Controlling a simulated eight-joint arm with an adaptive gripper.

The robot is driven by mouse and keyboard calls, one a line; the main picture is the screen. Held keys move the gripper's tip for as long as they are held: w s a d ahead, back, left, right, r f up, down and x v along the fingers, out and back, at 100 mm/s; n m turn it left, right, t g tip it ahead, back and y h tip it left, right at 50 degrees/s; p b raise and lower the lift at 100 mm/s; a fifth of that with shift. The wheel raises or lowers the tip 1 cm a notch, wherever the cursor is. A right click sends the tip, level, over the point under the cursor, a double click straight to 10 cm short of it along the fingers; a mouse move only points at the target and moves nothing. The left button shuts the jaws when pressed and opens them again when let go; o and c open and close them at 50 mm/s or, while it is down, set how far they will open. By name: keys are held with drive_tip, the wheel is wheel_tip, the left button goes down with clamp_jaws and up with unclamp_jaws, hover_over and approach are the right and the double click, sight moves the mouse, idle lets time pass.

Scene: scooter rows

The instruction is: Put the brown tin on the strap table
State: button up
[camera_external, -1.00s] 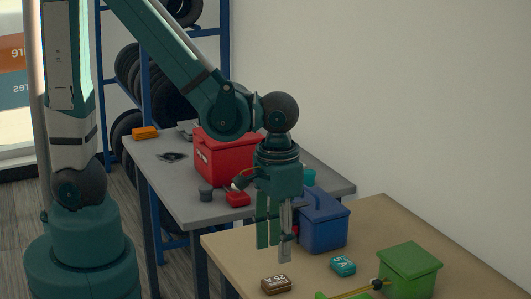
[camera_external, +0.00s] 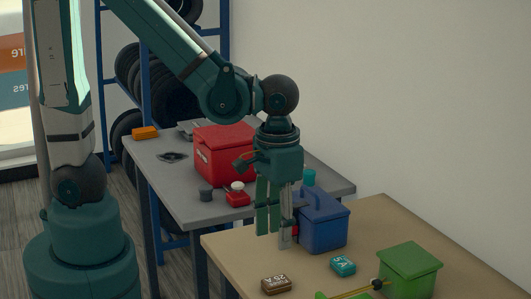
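The brown tin (camera_external: 276,285), a small rounded block with pale lettering, lies on the tan table (camera_external: 225,246) near its front left edge. My gripper (camera_external: 274,241) points down above the tan table's far left part, beyond and above the tin and apart from it. No object shows in its fingers, but from this angle I cannot tell how far apart they are. A grey table (camera_external: 180,203) stands behind the tan one. I cannot tell from the picture which table is the strap table.
The tan table also bears a teal tin (camera_external: 343,266), a blue box (camera_external: 324,228) close to my gripper, and a green box (camera_external: 410,270) with a yellow rod-like thing (camera_external: 352,293) beside it. A red box (camera_external: 222,155) and an orange block (camera_external: 145,133) are on the grey table.

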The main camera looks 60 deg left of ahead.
drive_tip(key=w+a+r+t, duration=0.1)
drive_tip(key=a+r+t, duration=0.2)
drive_tip(key=a+r, duration=0.4)
drive_tip(key=a+r+t, duration=0.4)
drive_tip(key=a+r, duration=0.4)
drive_tip(key=a, duration=0.6)
drive_tip(key=shift+w+a+r, duration=0.25)
drive_tip(key=shift+w, duration=0.15)
